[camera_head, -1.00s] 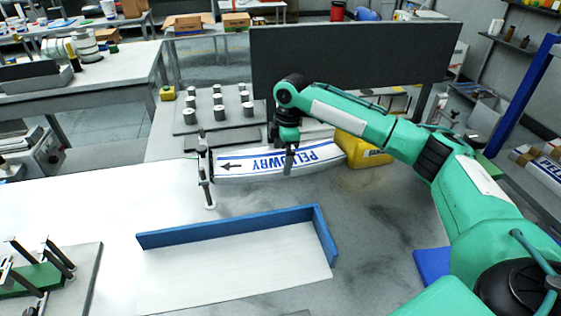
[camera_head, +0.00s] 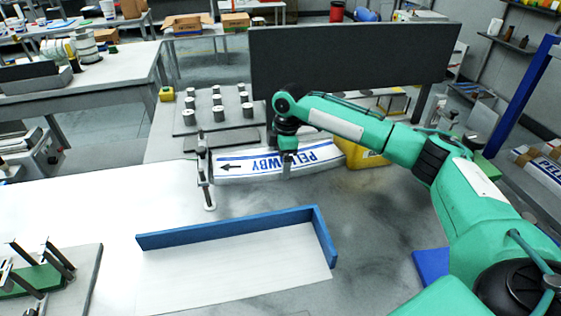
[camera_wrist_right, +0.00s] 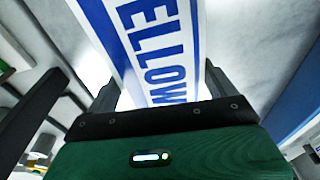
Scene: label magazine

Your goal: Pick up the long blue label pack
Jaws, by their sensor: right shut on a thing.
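The long label pack (camera_head: 238,168) is white with blue stripes, blue lettering and a black arrow. It lies at the centre of the head view, behind the blue-edged tray, its left end at a small metal upright (camera_head: 206,184). My right gripper (camera_head: 286,170) comes down over the pack's middle and is shut on it. In the right wrist view the pack (camera_wrist_right: 160,45) runs between the two dark fingers, lettering facing the camera. I cannot tell whether the pack is clear of its support. My left gripper is not in view.
A blue-edged tray (camera_head: 230,232) lies in front, empty. A dark upright panel (camera_head: 350,60) stands behind the pack. A yellow container (camera_head: 362,154) is at the pack's right end. Several metal cylinders (camera_head: 219,113) stand on a plate behind.

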